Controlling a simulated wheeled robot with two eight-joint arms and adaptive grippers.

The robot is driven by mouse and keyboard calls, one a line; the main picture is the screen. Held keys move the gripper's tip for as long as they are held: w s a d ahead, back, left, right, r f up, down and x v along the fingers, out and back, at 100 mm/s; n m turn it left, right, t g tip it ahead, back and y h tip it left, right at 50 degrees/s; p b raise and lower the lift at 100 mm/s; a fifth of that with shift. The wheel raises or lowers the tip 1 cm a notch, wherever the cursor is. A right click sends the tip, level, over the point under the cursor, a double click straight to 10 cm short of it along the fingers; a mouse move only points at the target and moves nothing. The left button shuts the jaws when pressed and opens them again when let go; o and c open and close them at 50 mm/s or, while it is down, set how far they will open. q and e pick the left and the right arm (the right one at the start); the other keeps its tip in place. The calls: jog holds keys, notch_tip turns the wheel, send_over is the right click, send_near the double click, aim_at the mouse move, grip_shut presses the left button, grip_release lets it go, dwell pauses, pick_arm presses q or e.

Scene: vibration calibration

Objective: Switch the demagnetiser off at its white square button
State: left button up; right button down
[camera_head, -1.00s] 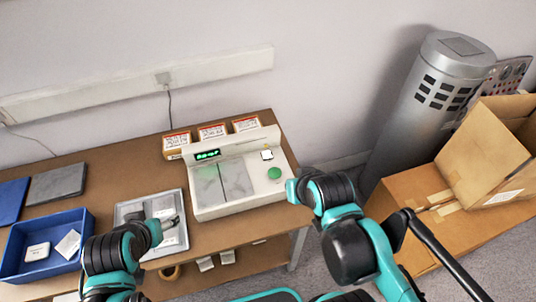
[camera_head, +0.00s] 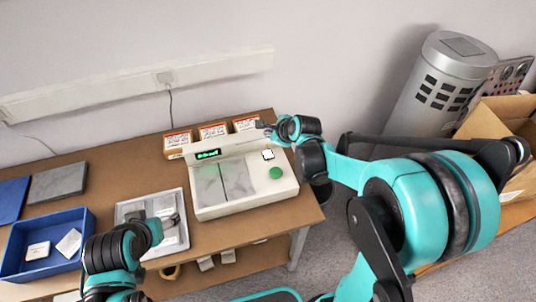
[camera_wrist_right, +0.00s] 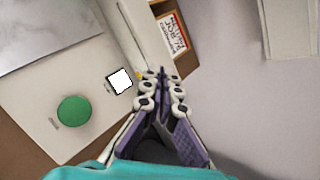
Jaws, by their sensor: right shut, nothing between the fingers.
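The demagnetiser (camera_head: 232,203) is a pale box on the table, with a lit green display (camera_head: 208,154). Its white square button (camera_head: 268,155) is on the right part of its top, behind the round green button (camera_head: 275,173). In the right wrist view the white button (camera_wrist_right: 119,81) is lit white, just left of my right gripper (camera_wrist_right: 162,73). That gripper is shut and empty, its tips apart from the button. In the head view the right gripper (camera_head: 265,127) is at the demagnetiser's back right corner. My left arm is at the lower left; its gripper's fingers are unclear.
Several labelled boxes (camera_head: 213,132) stand behind the demagnetiser. A metal tray (camera_head: 180,246) with grey pieces lies left of it, and a blue bin (camera_head: 44,271) stands further left. A grey cylinder (camera_head: 440,88) and cardboard boxes (camera_head: 490,122) are at the right.

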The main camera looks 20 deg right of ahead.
aim_at(269, 156)
jog(key=shift+f, duration=0.15)
notch_tip(269, 156, down, 8)
jog(key=b, duration=0.7)
jog(key=shift+f, duration=0.25)
dwell(1.0)
jog(key=shift+f+b, duration=0.4)
jog(key=shift+b, duration=0.05)
jog(key=shift+f+b, duration=0.35)
jog(key=shift+f, duration=0.05)
dwell(0.5)
jog(key=shift+r, duration=0.15)
jog(key=shift+r+p, duration=0.65)
jog(key=shift+r, duration=0.05)
